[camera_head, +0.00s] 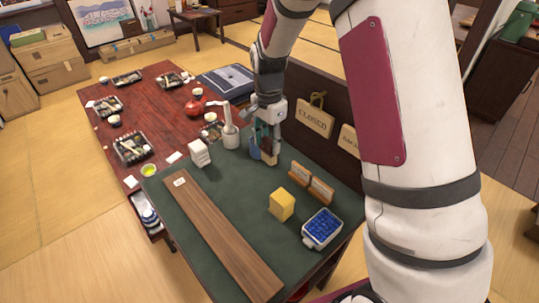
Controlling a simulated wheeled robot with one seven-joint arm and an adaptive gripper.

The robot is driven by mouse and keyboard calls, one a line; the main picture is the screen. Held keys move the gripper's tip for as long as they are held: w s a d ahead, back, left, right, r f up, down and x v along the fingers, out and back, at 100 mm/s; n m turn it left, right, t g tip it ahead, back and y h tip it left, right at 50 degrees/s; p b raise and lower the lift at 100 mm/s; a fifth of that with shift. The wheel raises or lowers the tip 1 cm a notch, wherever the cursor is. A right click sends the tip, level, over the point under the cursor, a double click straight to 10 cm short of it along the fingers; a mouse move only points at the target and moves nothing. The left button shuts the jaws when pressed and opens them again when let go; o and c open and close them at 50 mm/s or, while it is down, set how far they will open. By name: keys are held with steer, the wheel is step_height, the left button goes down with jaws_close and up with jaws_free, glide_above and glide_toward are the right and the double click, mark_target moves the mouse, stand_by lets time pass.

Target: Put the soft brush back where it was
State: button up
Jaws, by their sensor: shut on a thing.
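My gripper (266,130) points down over the far part of the green-topped table (240,190). It is shut on a small upright thing with a brown and tan lower part, which seems to be the soft brush (268,153). The brush is partly hidden by the fingers. I cannot tell whether its lower end touches the table. A blue piece (254,149) shows just left of it; I cannot tell whether it is part of the brush or a separate holder.
A white dispenser (231,136) and a white box (199,154) stand left of my gripper. A long board (225,235) lies front left. A dark panel with a CLOSED sign (314,118) rises behind.

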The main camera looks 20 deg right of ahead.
mark_target(269, 154)
steer(key=shift+f, duration=2.55)
steer(key=shift+f, duration=0.15)
steer(key=o, duration=1)
